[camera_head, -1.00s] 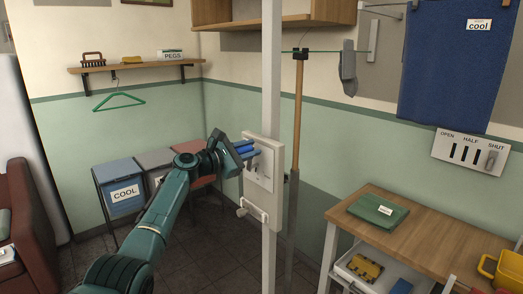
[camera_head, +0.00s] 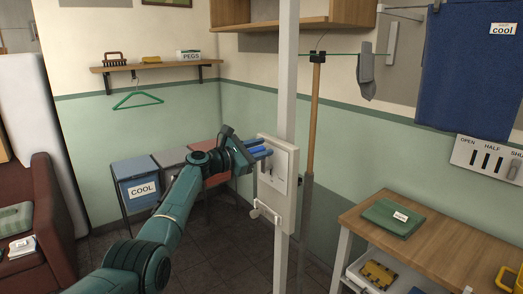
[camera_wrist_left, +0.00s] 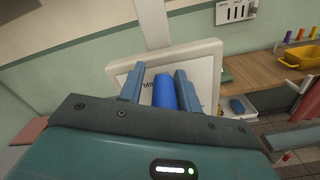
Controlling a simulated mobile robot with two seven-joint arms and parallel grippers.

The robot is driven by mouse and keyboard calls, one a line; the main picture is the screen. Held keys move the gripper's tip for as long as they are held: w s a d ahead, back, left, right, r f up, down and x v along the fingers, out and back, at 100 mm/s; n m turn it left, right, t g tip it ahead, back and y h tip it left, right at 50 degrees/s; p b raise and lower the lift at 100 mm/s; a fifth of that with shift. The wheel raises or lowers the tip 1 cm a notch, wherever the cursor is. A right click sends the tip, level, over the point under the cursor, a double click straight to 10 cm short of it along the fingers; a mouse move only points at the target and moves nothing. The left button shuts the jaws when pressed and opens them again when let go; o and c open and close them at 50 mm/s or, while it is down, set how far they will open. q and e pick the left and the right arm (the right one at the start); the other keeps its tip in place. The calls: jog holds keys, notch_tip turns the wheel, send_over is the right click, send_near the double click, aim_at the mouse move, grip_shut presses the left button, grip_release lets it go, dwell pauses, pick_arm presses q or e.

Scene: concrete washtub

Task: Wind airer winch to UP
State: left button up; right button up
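The winch board (camera_head: 285,190) is a pale panel fixed to a white upright post (camera_head: 286,90). A small crank-shaped piece (camera_head: 256,212) shows at its lower left. My left gripper (camera_head: 258,151) is in front of the upper part of the board. In the left wrist view, a blue cylindrical grip (camera_wrist_left: 164,91) lies between my two left fingers (camera_wrist_left: 160,88). The fingers stand on either side of it, with a small gap at the left finger. Lettering on the board (camera_wrist_left: 206,62) is partly hidden behind the fingers.
A wooden table (camera_head: 440,240) with a folded green cloth (camera_head: 393,217) stands at right. A slotted plate marked OPEN, HALF and SHUT (camera_head: 487,158) is on the right wall. Bins (camera_head: 140,188) stand behind my left arm. A red armchair (camera_head: 50,220) is at far left.

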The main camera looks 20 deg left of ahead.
pick_arm(q)
jog(key=shift+o, duration=1.2)
jog(key=shift+a+f, duration=0.15)
jog(key=shift+a, duration=0.05)
jog(key=shift+d, duration=0.1)
jog(key=shift+s+f, duration=0.1)
jog(key=shift+s, duration=0.05)
jog(key=v, duration=1.3)
